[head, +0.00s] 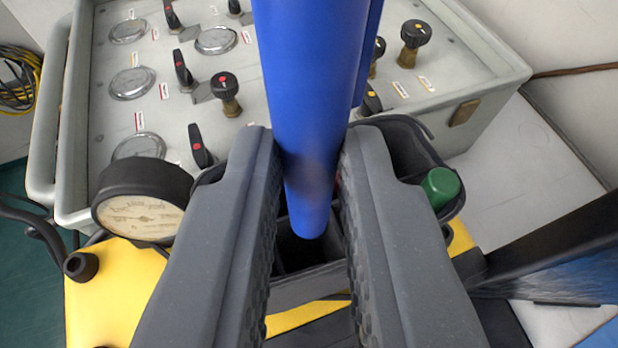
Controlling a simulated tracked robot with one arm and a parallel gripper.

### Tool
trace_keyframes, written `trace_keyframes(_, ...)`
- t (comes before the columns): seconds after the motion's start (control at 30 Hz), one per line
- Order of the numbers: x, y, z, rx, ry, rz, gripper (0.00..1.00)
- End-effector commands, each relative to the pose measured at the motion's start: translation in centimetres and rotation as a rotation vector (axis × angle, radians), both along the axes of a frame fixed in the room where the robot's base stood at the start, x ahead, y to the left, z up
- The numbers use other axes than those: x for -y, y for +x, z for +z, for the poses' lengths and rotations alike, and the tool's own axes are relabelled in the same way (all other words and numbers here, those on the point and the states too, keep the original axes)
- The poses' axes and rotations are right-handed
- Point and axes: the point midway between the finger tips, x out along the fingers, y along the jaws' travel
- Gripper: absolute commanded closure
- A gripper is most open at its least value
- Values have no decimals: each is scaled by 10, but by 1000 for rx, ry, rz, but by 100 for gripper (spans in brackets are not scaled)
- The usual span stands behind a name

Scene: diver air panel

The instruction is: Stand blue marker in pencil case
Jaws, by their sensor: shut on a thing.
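The blue marker (310,85) is a thick blue cylinder running down from the top edge of the head view. My gripper (310,170) is shut on it, with one dark grey finger on each side. The marker's lower end shows between the fingers, over a compartment of the dark pencil case (310,288). I cannot tell whether its tip is inside the case or just above it. The fingers hide much of the case. A green-capped item (440,187) stands in the case's right part.
A grey panel box (480,60) with knobs, levers and round gauges lies behind the case. A black-rimmed pressure gauge (142,215) is close at the left. A yellow surface (105,290) lies under the case. A dark bar (560,240) is at the right.

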Motion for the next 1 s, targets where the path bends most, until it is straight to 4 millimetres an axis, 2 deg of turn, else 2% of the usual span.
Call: trace_keyframes(1.0, 1, 0, -10, 0, 1, -1, 100)
